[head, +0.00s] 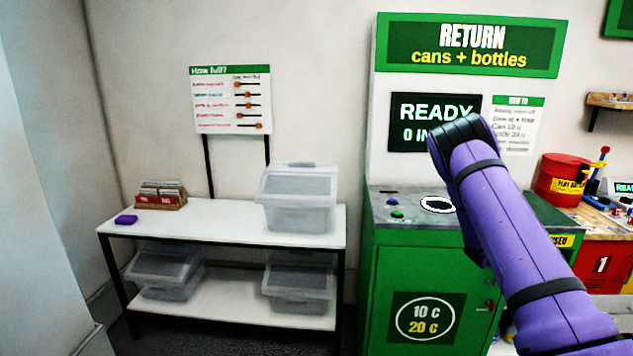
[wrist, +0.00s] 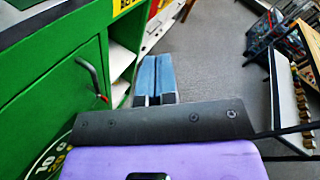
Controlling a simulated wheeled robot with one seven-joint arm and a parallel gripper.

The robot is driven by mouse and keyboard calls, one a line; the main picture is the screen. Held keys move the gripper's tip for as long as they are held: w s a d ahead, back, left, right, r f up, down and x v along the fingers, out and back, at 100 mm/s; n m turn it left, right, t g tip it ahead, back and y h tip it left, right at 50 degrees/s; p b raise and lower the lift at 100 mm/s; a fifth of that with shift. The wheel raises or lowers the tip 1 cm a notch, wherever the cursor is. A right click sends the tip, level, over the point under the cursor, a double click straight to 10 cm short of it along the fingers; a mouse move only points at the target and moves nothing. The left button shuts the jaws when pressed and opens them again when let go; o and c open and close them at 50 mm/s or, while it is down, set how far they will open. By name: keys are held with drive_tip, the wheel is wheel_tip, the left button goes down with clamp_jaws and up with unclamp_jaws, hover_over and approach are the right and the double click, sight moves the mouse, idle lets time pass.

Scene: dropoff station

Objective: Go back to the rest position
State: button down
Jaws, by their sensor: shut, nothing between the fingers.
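My gripper (wrist: 158,70) shows in the wrist view with its two blue fingers side by side, shut and empty. It points out over the grey floor, to the right of the green machine's front (wrist: 45,60). In the head view my purple arm reaches up from the lower right in front of the return machine (head: 385,290); the gripper itself cannot be made out there.
A white shelf table (head: 200,228) at left holds a clear lidded bin (head: 297,205), a card box (head: 160,195) and a purple block (head: 126,219). A red drum (head: 560,178) stands at right. A rack (wrist: 275,40) stands right in the wrist view; floor between is clear.

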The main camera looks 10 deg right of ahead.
drive_tip(key=s+a+r+m+g+y, duration=0.2)
drive_tip(key=s+a+r+m+y, duration=0.1)
drive_tip(key=s+a+r+m, duration=0.65)
drive_tip(key=s+a+r+m+g+y, duration=0.25)
drive_tip(key=s+a+r+m, duration=0.4)
drive_tip(key=r, duration=0.55)
drive_tip(key=s+a+r+m+t+y, duration=0.2)
drive_tip(key=s+a+r+m+y, duration=0.1)
drive_tip(key=s+a, duration=0.4)
drive_tip(key=s+a+r+m+t+y, duration=0.2)
drive_tip(key=s+a+r+m+y, duration=0.1)
drive_tip(key=s+a, duration=0.5)
drive_tip(key=s+a+r+m+t+y, duration=0.2)
drive_tip(key=s+a+m+y, duration=0.2)
drive_tip(key=s+a, duration=0.3)
drive_tip(key=a, duration=0.4)
drive_tip(key=shift+s+a+r, duration=0.15)
drive_tip(key=shift+a+r, duration=0.15)
drive_tip(key=shift+r, duration=0.1)
drive_tip(key=c, duration=1.8)
unclamp_jaws()
drive_tip(key=shift+c, duration=0.2)
